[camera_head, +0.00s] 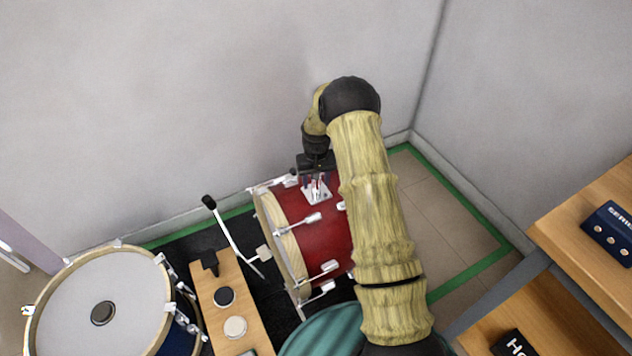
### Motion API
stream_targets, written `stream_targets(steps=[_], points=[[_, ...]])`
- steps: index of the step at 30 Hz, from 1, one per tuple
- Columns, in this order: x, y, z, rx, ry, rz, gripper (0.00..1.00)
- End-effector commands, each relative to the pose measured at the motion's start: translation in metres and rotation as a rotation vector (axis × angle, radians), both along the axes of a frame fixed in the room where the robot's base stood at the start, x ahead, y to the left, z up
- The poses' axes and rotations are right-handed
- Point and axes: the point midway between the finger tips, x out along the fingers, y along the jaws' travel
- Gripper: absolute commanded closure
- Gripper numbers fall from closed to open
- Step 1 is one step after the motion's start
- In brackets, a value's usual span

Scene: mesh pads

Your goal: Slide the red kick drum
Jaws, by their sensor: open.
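The red kick drum (318,240) lies on its side on a dark mat, with a pale wooden hoop and silver lugs toward the left. My arm covers its right part. My gripper (316,188) is open and points down at the top of the red shell, by a silver bracket. Whether its fingers touch the drum or bracket I cannot tell.
A beater on a rod (230,232) stands just left of the drum. A wooden board with round pads (236,300) and a white-headed drum (70,300) are further left. A teal round thing (318,335) is in front. Wooden shelves (585,235) stand right; green-edged floor (440,215) is free.

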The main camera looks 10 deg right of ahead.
Motion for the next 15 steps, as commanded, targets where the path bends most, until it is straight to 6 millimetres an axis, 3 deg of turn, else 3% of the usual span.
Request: stream_targets(steps=[15], points=[[0.000,0.000,0.103,0.001,-0.002,0.000,0.50]])
